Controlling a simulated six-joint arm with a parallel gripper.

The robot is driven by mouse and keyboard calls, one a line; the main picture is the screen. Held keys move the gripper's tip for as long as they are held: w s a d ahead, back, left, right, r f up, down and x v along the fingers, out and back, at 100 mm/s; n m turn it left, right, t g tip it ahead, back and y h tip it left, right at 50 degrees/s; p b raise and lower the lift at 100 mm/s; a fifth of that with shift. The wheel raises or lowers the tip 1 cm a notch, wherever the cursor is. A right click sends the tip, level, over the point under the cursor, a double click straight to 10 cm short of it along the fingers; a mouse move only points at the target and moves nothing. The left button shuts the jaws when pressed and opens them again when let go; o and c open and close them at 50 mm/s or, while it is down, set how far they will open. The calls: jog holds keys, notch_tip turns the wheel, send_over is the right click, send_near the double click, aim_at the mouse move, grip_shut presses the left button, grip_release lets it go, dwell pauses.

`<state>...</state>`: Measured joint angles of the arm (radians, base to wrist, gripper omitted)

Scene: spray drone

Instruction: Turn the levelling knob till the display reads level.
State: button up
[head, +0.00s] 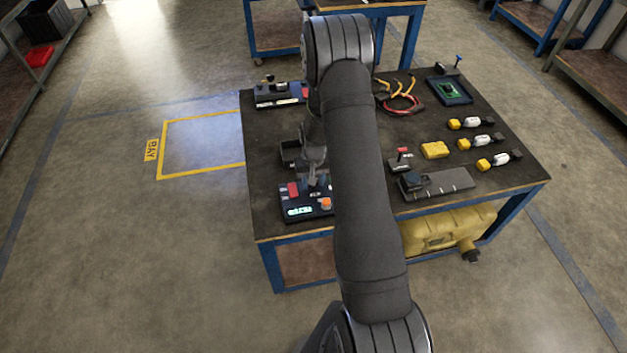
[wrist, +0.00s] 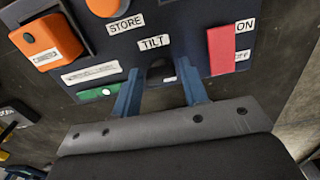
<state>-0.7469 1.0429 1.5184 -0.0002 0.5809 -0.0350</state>
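The dark control box (head: 308,214) sits at the near left of the workbench, with a lit cyan display (head: 299,211) whose reading is too small to tell. In the wrist view, a dark round knob (wrist: 158,75) shows below the TILT label (wrist: 153,43). My gripper (wrist: 159,66) is over the box, its two blue fingers apart, one on each side of the knob; I see no clear contact. A green display strip (wrist: 103,92) shows left of the fingers, unreadable here. In the head view my gripper (head: 316,183) is partly hidden by my arm.
A red ON/OFF switch (wrist: 221,50) is close right of the fingers. An orange knob (wrist: 105,5) by STORE and an orange block (wrist: 46,42) stand left. The workbench (head: 270,225) also holds a yellow block (head: 434,149), a grey rail (head: 445,185) and red cables (head: 400,108).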

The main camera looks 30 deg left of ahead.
jog(key=shift+o, duration=1.2)
notch_tip(320, 180, up, 17)
jog(key=shift+r, duration=0.2)
notch_tip(320, 180, down, 18)
jog(key=shift+r, duration=0.25)
jog(key=shift+r, duration=0.15)
